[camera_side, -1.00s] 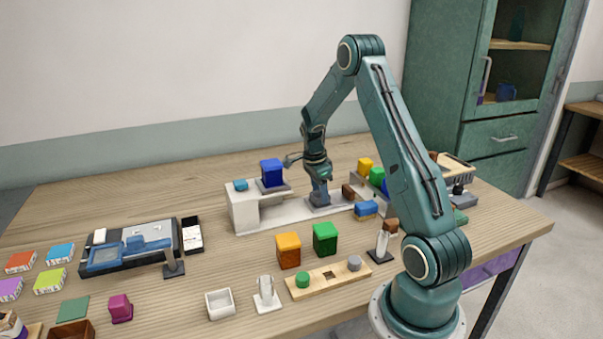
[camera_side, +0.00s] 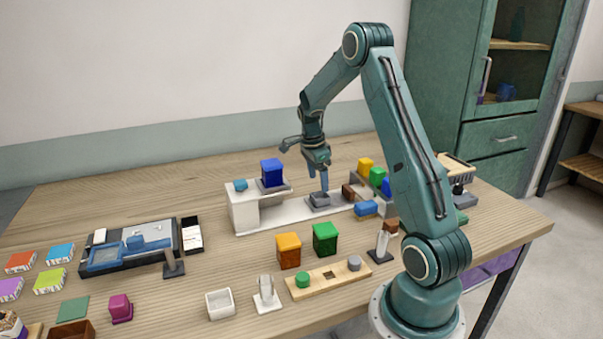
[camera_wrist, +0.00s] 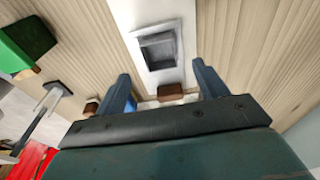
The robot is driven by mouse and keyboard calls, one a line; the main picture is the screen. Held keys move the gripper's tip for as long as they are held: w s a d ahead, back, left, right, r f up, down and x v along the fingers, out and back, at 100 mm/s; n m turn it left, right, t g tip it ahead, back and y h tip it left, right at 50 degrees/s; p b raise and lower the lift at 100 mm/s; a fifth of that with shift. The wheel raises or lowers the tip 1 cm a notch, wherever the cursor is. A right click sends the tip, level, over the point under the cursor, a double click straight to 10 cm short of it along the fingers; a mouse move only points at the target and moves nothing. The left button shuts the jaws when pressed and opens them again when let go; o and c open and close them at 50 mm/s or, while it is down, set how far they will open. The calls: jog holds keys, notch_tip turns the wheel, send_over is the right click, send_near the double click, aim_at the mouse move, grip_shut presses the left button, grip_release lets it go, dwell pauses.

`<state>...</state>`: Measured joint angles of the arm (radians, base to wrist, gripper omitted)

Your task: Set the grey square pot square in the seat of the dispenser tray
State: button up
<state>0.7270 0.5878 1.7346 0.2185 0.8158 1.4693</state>
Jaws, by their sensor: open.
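The grey square pot (camera_side: 320,201) sits low on the long white base of the dispenser tray (camera_side: 285,217). In the wrist view the pot (camera_wrist: 160,47) is an open grey square with a dark inside, its sides roughly in line with the white base (camera_wrist: 133,14) around it. I cannot tell whether it is fully down in the seat. My gripper (camera_side: 318,188) is open and empty just above the pot, fingers pointing down. In the wrist view its two fingers (camera_wrist: 161,72) stand wide apart, and the pot lies beyond their tips, apart from them.
A blue block (camera_side: 272,173) stands on the dispenser's raised left end. A brown block (camera_side: 348,191) and a lying blue piece (camera_side: 366,208) are close on the right. Orange (camera_side: 288,251) and green (camera_side: 325,239) blocks stand in front. The table behind the dispenser is clear.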

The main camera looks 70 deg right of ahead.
notch_tip(320, 180, up, 9)
jog(key=a, duration=0.1)
jog(key=shift+w, duration=0.45)
jog(key=s+a+r+n+t, duration=0.1)
jog(key=a+r+n+t, duration=0.1)
jog(key=a+r+n, duration=0.55)
jog(key=s+a+r+n+t, duration=0.1)
jog(key=s+a+r+n, duration=0.3)
jog(key=a, duration=0.7)
jog(key=s+a+f+n+t, duration=0.1)
jog(key=s+a+n+t, duration=0.1)
jog(key=s+a+n, duration=0.3)
jog(key=s+a+f+n+t+y, duration=0.1)
jog(key=s+a+n, duration=0.4)
jog(key=a+n, duration=0.5)
jog(key=shift+s+t, duration=0.25)
jog(key=shift+t, duration=0.15)
